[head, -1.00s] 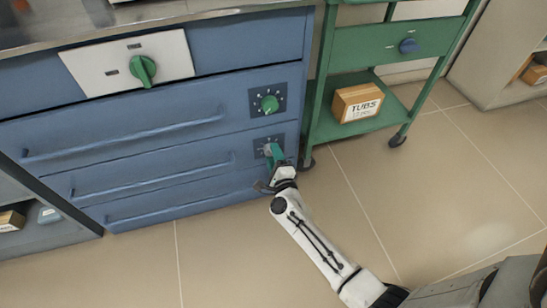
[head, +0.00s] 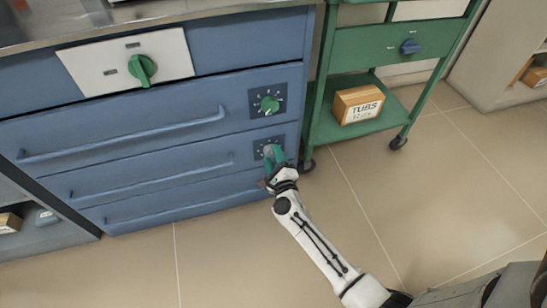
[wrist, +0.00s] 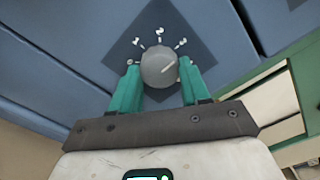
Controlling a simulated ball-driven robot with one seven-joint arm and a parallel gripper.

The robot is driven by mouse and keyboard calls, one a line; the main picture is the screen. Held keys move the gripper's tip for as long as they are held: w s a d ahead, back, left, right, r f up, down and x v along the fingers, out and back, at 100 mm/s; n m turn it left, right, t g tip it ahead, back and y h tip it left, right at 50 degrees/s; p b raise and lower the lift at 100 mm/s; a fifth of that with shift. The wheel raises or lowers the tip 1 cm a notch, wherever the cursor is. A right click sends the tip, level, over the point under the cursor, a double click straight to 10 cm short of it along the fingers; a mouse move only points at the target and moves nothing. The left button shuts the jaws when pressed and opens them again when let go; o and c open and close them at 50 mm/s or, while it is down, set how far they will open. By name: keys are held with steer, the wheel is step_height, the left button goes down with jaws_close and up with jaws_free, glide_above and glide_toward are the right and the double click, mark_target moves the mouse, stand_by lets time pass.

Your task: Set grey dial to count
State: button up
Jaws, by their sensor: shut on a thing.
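A green dial (head: 270,104) is just above on the blue cabinet (head: 120,130), and a larger green knob (head: 143,70) is on a white panel. A green cart (head: 322,95) with a blue knob (head: 409,47) and a TUBS box (head: 358,104) stands close right. The floor in front is clear.

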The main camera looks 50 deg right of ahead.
steer(key=o, duration=1.1)
steer(key=shift+c, duration=0.2)
steer(key=p+v, duration=0.2)
steer(key=v, duration=0.8)
steer(key=shift+s+a, duration=0.25)
steer(key=shift+s, duration=0.1)
